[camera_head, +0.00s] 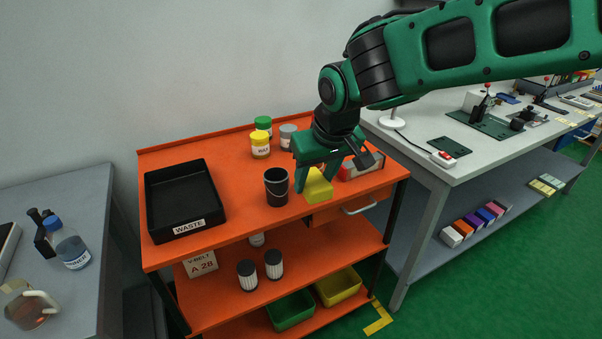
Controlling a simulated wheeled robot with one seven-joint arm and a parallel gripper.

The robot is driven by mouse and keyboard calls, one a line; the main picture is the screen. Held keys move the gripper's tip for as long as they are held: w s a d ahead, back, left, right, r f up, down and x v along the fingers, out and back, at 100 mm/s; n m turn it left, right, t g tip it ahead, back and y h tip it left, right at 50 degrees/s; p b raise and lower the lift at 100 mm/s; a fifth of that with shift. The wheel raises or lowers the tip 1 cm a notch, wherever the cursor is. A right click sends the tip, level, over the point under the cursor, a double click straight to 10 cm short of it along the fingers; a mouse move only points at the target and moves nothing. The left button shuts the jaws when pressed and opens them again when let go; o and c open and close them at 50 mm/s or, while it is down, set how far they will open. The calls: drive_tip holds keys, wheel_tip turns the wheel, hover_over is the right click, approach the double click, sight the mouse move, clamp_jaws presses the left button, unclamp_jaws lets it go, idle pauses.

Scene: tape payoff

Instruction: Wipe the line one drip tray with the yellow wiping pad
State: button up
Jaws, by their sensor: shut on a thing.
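My green gripper (317,178) is shut on a yellow wiping pad (318,187), over the right part of the orange cart's top. The pad is just right of a black cup (276,188); I cannot tell whether it touches the cart top. A black tray (184,196) on the left of the cart top is labelled WASTE and looks empty. No tray with a line one label can be made out.
Jars (261,145) stand behind the cup. A red and grey box (361,167) is right of my gripper. The orange cart (232,236) has lower shelves with filters and bins. Grey benches stand left (95,203) and right (427,167). Bare cart top shows between tray and cup.

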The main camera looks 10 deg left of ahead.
drive_tip(key=w+d+f+m, duration=0.2)
drive_tip(key=d+f, duration=0.4)
drive_tip(key=d, duration=0.5)
drive_tip(key=w+d+f+m+h, duration=0.1)
drive_tip(key=w+d+f+m, duration=0.1)
drive_tip(key=w+d+f, duration=0.2)
drive_tip(key=w+d+f+m+h, duration=0.1)
drive_tip(key=d+f, duration=0.8)
drive_tip(key=d, duration=0.9)
drive_tip(key=w+m, duration=0.1)
drive_tip(key=w, duration=0.1)
drive_tip(key=shift+w+d+f+t, duration=0.3)
drive_tip(key=shift+w+d+f, duration=0.1)
